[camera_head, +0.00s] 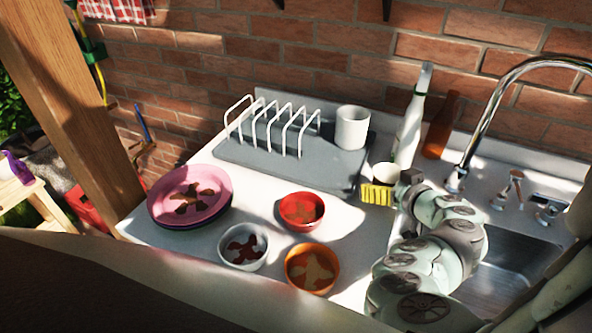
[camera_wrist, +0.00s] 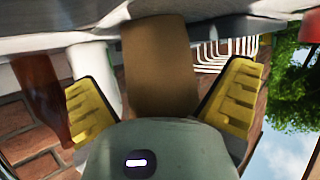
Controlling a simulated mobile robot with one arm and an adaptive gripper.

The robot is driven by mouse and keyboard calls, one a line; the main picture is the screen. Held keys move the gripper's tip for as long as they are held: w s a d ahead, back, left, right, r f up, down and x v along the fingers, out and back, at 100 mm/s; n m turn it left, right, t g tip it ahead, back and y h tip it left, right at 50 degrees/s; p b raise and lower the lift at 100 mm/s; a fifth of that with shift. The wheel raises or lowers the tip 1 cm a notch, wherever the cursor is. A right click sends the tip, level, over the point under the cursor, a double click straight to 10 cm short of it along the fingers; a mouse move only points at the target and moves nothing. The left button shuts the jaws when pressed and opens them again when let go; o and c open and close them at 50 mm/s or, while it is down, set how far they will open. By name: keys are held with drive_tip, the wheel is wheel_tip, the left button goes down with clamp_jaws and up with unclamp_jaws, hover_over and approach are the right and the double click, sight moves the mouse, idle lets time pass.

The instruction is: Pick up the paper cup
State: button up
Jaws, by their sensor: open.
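The paper cup (camera_head: 384,170) stands on the white counter at the front right corner of the grey drying mat; only its pale upper part shows in the head view. In the wrist view the cup (camera_wrist: 158,62) is a brown, shaded body between my two yellow finger pads. My gripper (camera_head: 380,188) is around the cup, with one yellow pad hiding its lower front. In the wrist view my gripper (camera_wrist: 160,88) is open, with visible gaps between the cup and both pads.
A white mug (camera_head: 352,128) and a wire rack (camera_head: 275,127) stand on the drying mat (camera_head: 300,172). A pale bottle (camera_head: 409,132) and brown bottle (camera_head: 440,125) stand close behind the cup. Bowls (camera_head: 301,211), pink plate (camera_head: 160,208) are left; sink (camera_head: 515,262) and faucet (camera_head: 480,125) right.

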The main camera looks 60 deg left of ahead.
drive_tip(key=shift+a, duration=0.1)
drive_tip(key=shift+c, duration=0.3)
drive_tip(key=c, duration=0.7)
